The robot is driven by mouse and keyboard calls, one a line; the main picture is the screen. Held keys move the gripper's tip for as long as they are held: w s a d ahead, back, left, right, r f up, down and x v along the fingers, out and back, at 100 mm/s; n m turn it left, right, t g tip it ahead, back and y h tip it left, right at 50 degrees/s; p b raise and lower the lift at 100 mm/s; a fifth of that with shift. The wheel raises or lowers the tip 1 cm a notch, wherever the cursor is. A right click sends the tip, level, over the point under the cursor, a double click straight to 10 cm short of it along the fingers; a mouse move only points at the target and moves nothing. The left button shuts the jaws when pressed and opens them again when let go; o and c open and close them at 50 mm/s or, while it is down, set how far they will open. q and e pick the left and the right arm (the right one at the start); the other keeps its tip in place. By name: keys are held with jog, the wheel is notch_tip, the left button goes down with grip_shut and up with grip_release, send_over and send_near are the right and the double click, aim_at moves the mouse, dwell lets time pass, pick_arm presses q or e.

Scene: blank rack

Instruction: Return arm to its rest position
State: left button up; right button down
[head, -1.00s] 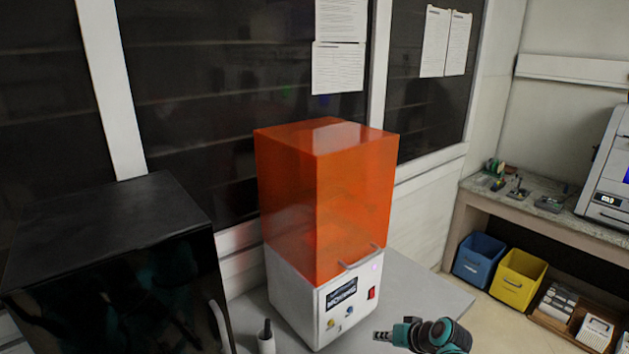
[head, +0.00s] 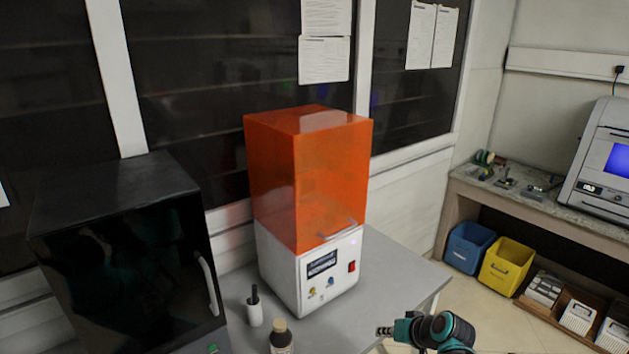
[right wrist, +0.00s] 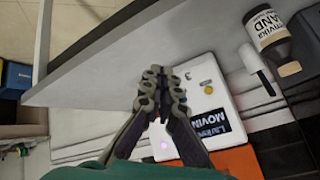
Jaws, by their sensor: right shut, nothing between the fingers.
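Behind the fingers in that view is the white base of the machine (right wrist: 205,90). In the head view the machine, with an orange cover (head: 308,180) on a white base (head: 325,272), stands apart from the gripper. My left gripper is not in view.
The grey table (head: 398,290) also bears a bottle (head: 281,340) and a white holder with a dark handle (head: 254,312). A black cabinet (head: 120,240) stands at the left. A bench (head: 570,222) with a blue bin (head: 468,248) and yellow bin (head: 507,265) is at the right.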

jog(key=s+r+h, duration=0.2)
jog(key=s+r, duration=0.1)
jog(key=s, duration=0.8)
jog(key=s+r+h, duration=0.2)
jog(key=s+r, duration=0.1)
jog(key=s, duration=0.8)
jog(key=shift+s+r+n, duration=0.25)
jog(key=shift+n, duration=0.15)
